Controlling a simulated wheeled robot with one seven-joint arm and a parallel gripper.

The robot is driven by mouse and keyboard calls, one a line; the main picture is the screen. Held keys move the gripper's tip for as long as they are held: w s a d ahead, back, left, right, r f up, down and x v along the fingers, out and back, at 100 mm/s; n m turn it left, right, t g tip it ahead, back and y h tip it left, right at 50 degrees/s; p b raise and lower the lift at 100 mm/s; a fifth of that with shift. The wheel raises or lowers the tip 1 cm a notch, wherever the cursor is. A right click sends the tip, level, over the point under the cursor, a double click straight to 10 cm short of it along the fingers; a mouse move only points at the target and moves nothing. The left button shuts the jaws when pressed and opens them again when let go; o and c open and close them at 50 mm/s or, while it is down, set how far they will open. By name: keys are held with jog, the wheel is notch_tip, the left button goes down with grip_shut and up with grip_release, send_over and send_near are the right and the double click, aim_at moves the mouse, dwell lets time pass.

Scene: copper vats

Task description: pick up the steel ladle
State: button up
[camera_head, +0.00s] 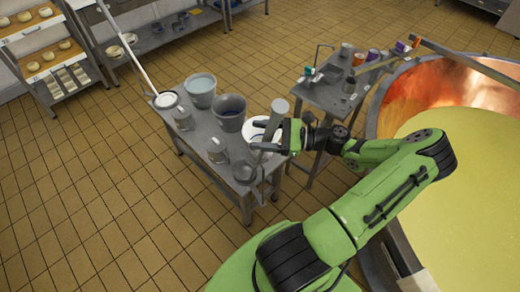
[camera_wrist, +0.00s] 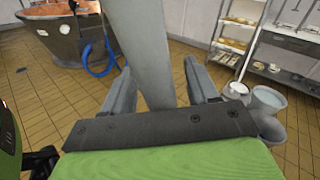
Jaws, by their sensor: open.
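The steel ladle (camera_head: 246,173) appears to be the grey piece at the near end of the small steel table, its bowl low and its wide handle rising up and to the right. My gripper (camera_head: 268,146) is at the handle, above the table's near right edge. In the wrist view, the grey handle (camera_wrist: 148,45) stands between the two fingers of my gripper (camera_wrist: 158,72). The jaws are open, with a gap visible on the handle's right side. The handle's lower part is hidden behind the gripper body.
The steel table (camera_head: 190,148) also carries two grey buckets (camera_head: 201,92), clear jugs (camera_head: 183,119) and a white round item (camera_head: 262,129). A second steel table (camera_head: 327,97) with small items stands behind my gripper. A copper vat (camera_head: 440,85) is at right. Tiled floor at left is clear.

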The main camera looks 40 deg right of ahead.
jog(key=shift+w+a, duration=0.15)
jog(key=shift+c, duration=0.4)
grip_shut()
